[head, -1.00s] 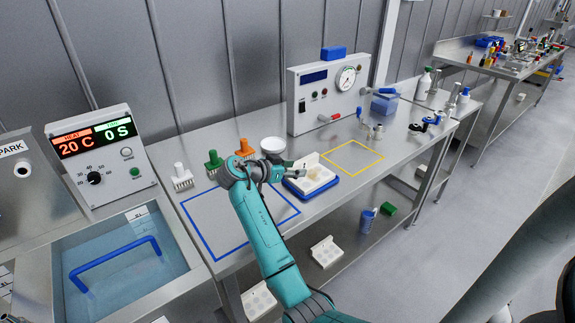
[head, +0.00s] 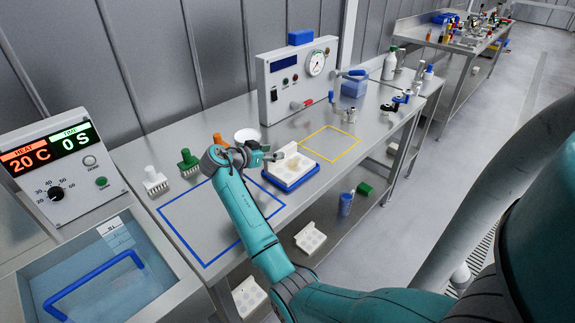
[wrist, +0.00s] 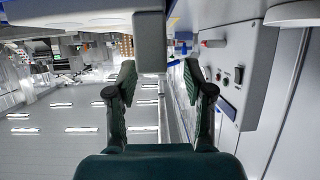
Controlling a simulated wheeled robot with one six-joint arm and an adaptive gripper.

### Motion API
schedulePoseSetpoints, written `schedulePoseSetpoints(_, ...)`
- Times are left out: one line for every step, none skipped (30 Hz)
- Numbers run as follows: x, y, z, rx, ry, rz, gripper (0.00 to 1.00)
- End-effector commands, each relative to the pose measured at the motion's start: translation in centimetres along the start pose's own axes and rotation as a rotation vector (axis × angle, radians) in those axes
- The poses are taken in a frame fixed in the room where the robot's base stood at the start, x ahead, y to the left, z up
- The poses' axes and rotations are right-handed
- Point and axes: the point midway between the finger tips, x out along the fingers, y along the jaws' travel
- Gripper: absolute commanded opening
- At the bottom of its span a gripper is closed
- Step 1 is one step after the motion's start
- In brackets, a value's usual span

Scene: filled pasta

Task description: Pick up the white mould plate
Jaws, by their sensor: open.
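The white mould plate (head: 298,167) lies on a blue tray (head: 292,185) on the steel bench in the head view. It has a raised upright part at its back edge. My gripper (head: 277,156) is at the plate's left back side, close to that upright part. In the wrist view my gripper's two fingers (wrist: 159,68) are spread apart with nothing held between them. A pale grey block (wrist: 150,42), seemingly the plate's upright part, shows just beyond the fingertips, between them. Whether the fingers touch it cannot be told.
A control box with a gauge (head: 297,80) stands behind the plate. A white bowl (head: 246,135) and green (head: 187,161) and white (head: 154,180) brushes stand at the left. A yellow outline (head: 331,143) and a blue outline (head: 205,262) mark free bench areas. Similar plates (head: 310,238) lie on the shelf below.

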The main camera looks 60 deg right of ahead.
Motion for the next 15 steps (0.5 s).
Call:
schedulePoseSetpoints(0.6,0.2,0.0,0.0,-0.001,0.003,0.52)
schedulePoseSetpoints(0.9,0.2,0.0,0.0,-0.001,0.003,0.52)
schedulePoseSetpoints(1.5,0.3,0.0,-0.001,-0.001,0.004,0.52)
schedulePoseSetpoints(1.9,0.4,-0.1,-0.001,-0.001,0.003,0.52)
schedulePoseSetpoints(2.3,0.5,-0.1,-0.001,-0.001,0.004,0.52)
schedulePoseSetpoints(2.9,0.6,-0.1,-0.001,-0.001,0.004,0.52)
schedulePoseSetpoints(3.4,0.5,-0.1,-0.001,0.0,0.004,0.52)
schedulePoseSetpoints(3.8,0.5,-0.1,-0.001,0.0,0.003,0.52)
schedulePoseSetpoints(4.2,0.5,-0.1,-0.001,0.0,0.003,0.52)
schedulePoseSetpoints(4.4,0.5,-0.1,-0.001,0.0,0.003,0.52)
schedulePoseSetpoints(4.5,0.5,-0.1,-0.001,0.0,0.002,0.52)
schedulePoseSetpoints(4.7,0.4,-0.1,-0.001,0.0,0.001,0.52)
schedulePoseSetpoints(4.7,0.4,-0.1,0.0,0.0,0.001,0.52)
schedulePoseSetpoints(4.7,0.4,-0.1,0.0,0.0,0.001,0.52)
schedulePoseSetpoints(4.7,0.4,-0.1,0.0,0.0,0.0,0.52)
